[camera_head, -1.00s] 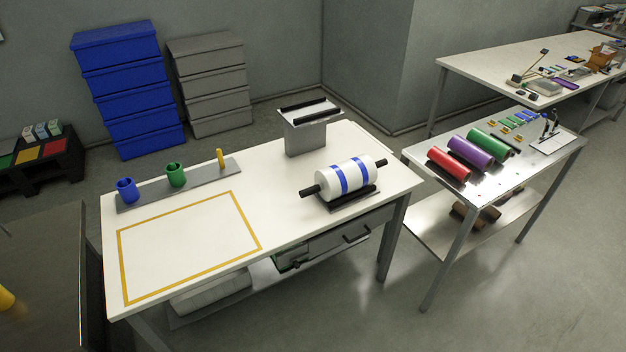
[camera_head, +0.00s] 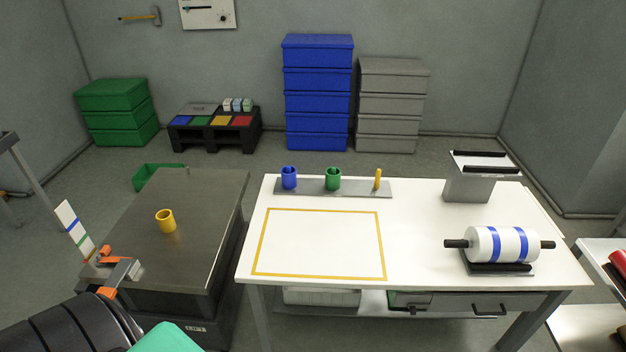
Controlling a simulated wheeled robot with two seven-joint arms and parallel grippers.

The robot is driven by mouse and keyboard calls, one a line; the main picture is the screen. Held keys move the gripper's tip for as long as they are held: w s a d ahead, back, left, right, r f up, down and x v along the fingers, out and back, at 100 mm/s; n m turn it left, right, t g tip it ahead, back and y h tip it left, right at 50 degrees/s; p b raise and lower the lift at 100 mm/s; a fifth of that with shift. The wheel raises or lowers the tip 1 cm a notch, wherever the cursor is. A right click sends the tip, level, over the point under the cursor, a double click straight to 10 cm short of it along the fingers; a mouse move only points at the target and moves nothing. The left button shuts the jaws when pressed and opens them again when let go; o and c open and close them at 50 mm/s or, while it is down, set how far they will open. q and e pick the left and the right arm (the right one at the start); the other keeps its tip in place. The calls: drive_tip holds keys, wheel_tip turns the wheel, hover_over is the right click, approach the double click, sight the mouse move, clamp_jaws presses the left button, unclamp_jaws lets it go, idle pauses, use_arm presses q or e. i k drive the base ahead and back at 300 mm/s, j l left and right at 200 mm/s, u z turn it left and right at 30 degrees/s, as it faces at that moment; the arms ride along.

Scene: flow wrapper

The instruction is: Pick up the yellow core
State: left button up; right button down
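The yellow core (camera_head: 166,222) is a short, hollow yellow cylinder. It stands upright with its open end up on the dark-topped table (camera_head: 205,195) at the left of the head view. Bare tabletop surrounds it. Nothing is seen touching the core.
A white table (camera_head: 420,215) stands to the right, across a narrow gap. Its rack holds a blue core (camera_head: 289,177), a green core (camera_head: 333,179) and a thin yellow peg (camera_head: 378,179). A striped white roll (camera_head: 485,245) sits at its right.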

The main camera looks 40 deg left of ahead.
sight(166, 220)
drive_tip(key=u, duration=2.15)
